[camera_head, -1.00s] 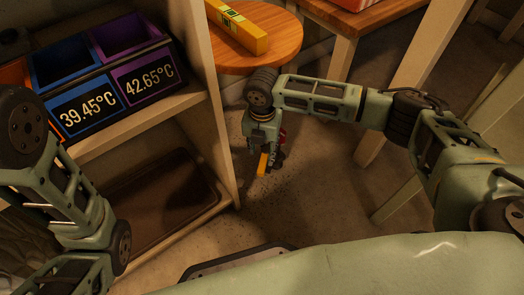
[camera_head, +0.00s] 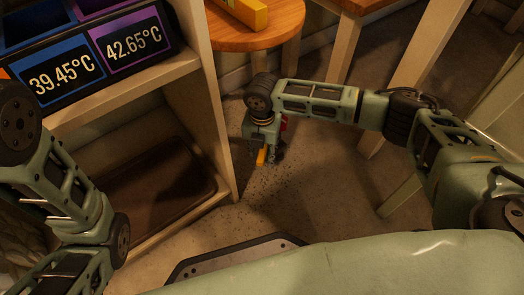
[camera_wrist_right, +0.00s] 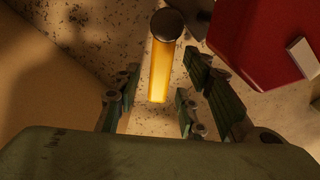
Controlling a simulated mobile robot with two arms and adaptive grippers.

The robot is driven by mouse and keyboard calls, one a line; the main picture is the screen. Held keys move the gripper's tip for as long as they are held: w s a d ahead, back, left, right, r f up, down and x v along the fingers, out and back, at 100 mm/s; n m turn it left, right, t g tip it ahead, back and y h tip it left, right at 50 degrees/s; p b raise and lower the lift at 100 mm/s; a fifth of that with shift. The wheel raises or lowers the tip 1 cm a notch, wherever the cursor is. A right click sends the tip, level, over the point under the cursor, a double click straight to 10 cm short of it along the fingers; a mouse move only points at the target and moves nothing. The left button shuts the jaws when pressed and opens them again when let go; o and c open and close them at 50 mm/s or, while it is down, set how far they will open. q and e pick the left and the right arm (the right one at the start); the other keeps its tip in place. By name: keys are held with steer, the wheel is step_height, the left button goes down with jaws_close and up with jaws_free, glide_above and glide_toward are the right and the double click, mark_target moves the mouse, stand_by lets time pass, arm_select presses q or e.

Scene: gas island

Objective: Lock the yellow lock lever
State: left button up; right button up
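The yellow lock lever (camera_wrist_right: 159,72) shows in the right wrist view as a yellow bar with a dark round end. It lies in line with the gap between the fingers of my right gripper (camera_wrist_right: 158,98). The fingers are spread, with space on both sides of the lever, and no grip on it shows. In the head view my right gripper (camera_head: 266,150) points down low over the floor, with a small yellow piece at its tip; details there are too small to tell. My left arm enters at the left, but its gripper is out of view.
A red block-like thing (camera_wrist_right: 268,38) is close at the right in the wrist view. A shelf unit (camera_head: 212,110) with temperature displays (camera_head: 98,65) stands left of my right gripper. A round wooden stool (camera_head: 262,38) stands behind. Bare floor (camera_head: 320,190) lies right of the gripper.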

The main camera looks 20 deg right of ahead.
steer(key=c, duration=0.7)
jaws_close()
